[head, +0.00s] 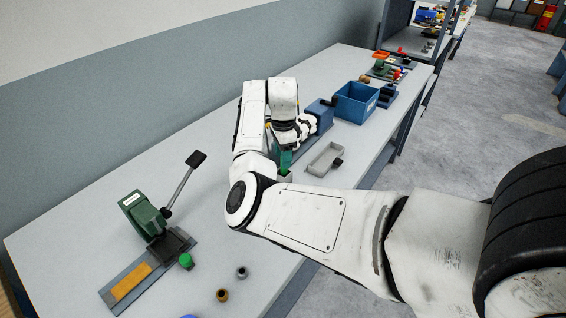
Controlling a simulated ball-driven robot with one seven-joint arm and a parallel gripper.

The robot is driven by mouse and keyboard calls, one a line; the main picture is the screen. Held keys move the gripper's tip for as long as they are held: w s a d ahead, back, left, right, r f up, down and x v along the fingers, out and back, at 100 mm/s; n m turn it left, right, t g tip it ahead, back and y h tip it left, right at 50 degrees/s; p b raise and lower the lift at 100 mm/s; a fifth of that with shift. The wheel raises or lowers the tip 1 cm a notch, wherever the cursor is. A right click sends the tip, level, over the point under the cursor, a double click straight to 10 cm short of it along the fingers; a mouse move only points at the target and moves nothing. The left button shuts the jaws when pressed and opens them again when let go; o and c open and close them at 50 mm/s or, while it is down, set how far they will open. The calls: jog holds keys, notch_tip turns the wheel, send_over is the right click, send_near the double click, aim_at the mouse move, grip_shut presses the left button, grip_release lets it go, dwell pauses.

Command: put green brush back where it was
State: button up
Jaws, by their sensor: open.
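A green piece (284,158), which looks like the green brush, shows just below my wrist on the bench, with a small pale holder or cup at its foot. My arm covers part of it, so I cannot tell whether it stands in that holder or only beside it. My gripper (286,142) is open above the green piece, near the middle of the bench. Its fingertips are mostly hidden, and I cannot tell whether they touch the green piece.
A grey tray (325,160), a blue block-shaped fixture (320,117) and a blue bin (356,102) stand to the right. A green lever press (145,215) stands at left, with small parts including a green knob (186,261). The bench (80,225) is bare at far left.

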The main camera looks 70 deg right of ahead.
notch_tip(320, 180, up, 9)
jog(key=shift+r+b, duration=0.1)
jog(key=shift+b, duration=0.7)
